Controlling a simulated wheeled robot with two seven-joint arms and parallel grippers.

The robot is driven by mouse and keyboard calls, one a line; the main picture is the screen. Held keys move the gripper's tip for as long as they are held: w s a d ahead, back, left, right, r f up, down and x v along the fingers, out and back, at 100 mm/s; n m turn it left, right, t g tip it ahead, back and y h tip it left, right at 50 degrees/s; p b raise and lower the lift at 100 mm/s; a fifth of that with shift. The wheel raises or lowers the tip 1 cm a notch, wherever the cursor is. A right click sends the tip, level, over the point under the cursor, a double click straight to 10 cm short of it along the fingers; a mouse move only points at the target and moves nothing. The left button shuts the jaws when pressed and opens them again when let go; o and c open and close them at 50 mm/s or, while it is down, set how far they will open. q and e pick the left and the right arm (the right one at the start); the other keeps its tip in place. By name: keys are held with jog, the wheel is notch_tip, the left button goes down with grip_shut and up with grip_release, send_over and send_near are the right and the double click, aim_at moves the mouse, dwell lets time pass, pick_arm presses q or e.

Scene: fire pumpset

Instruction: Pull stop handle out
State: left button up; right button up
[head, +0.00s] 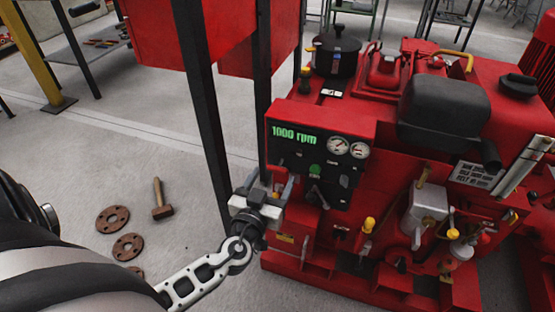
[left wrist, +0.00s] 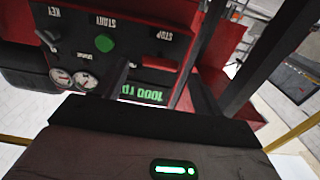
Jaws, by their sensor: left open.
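The red control panel (head: 330,125) of the pump set stands right of centre in the head view, with a lit "1000 rpm" display and two gauges. In the left wrist view the panel appears upside down, with a STOP label (left wrist: 163,36) and a green start button (left wrist: 105,44). A small red piece (left wrist: 160,64), seemingly the stop handle, shows beside that label. My left gripper (head: 269,188) is open at the panel's lower left corner. In the wrist view its dark fingers lie either side of the red piece; contact cannot be told. My right gripper is not in view.
Black posts (head: 205,130) of a red stand rise just left of the gripper. Levers and yellow-capped fittings (head: 369,225) stick out below the panel. Open floor lies at left.

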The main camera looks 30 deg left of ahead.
aim_at(277, 169)
pick_arm(q)
jog(key=shift+p+x, duration=0.4)
jog(key=shift+x, duration=1.85)
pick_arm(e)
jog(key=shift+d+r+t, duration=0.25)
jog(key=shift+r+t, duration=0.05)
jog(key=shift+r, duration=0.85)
